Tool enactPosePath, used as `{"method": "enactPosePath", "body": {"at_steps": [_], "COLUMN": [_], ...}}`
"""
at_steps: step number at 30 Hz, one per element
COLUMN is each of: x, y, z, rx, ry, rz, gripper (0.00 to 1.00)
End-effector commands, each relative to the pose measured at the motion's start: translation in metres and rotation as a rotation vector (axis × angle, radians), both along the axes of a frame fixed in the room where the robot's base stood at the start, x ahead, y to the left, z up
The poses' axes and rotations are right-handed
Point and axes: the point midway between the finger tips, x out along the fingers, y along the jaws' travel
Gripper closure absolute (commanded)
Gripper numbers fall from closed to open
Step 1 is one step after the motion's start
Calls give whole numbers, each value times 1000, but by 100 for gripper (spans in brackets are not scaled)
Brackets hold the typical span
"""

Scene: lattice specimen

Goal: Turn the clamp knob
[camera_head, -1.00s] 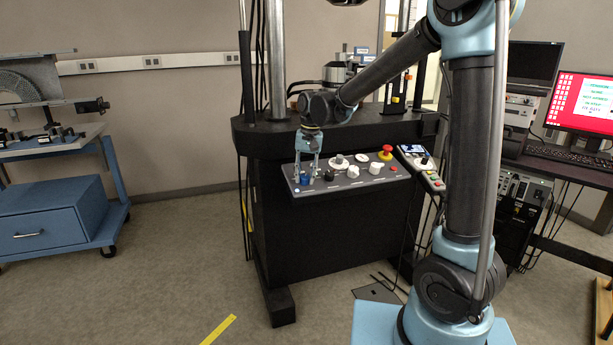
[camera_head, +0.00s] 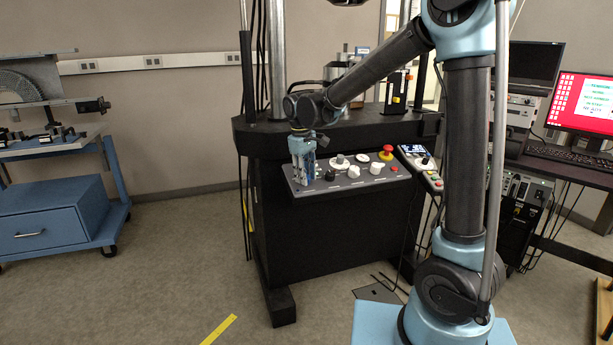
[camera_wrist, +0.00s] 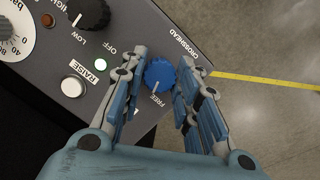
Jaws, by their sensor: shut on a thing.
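The blue knob (camera_wrist: 158,76) sits at the corner of the dark control panel (camera_wrist: 128,62), with the words CROSSHEAD and FREE beside it. Its white pointer line is directed toward FREE. My gripper (camera_wrist: 163,68) is shut on it, one finger on each side. In the head view my gripper (camera_head: 304,172) points down at the left end of the panel (camera_head: 345,181), and its fingers mostly hide the blue knob.
White knobs and a red mushroom button (camera_head: 386,153) stand farther right on the panel. A blue cart (camera_head: 52,222) stands at left.

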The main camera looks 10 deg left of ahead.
Motion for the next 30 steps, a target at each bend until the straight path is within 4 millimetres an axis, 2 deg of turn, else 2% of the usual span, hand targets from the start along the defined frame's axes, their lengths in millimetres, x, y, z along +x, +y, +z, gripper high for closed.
{"method": "enactPosePath", "body": {"at_steps": [6,15,30], "x": [0,1,2], "y": [-2,-2,-2], "z": [0,0,0], "rx": [-45,-87,-107], "ry": [-27,-53,-67], "rz": [180,360,449], "gripper": [95,95,95]}}
